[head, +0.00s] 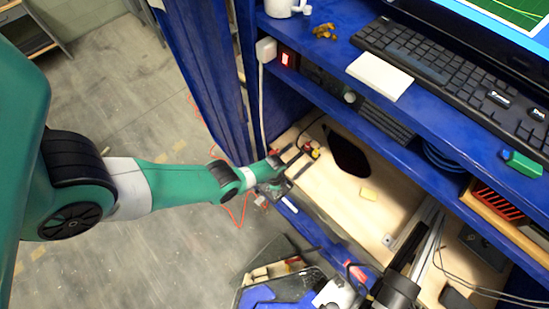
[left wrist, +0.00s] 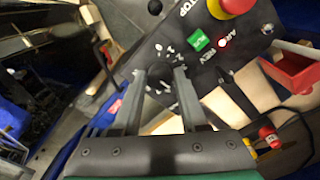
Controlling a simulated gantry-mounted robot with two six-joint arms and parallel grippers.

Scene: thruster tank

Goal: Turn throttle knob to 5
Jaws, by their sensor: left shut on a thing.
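The dark round throttle knob (left wrist: 160,71) sits on a black control panel (left wrist: 245,48) in the left wrist view. White dial marks surround it, but the numbers and the knob's setting are too small to read. My left gripper (left wrist: 163,80) is shut on the knob, with one grey finger on each side of it. In the head view my left gripper (head: 274,184) reaches the left end of the wooden shelf, and the knob cannot be made out there. My right gripper is not in view.
The panel also carries a red stop button (left wrist: 232,6) and a green button (left wrist: 199,39) close to the knob. A red open box (left wrist: 294,72) is at the right. Blue shelving with a keyboard (head: 430,68) stands above the wooden shelf (head: 350,215).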

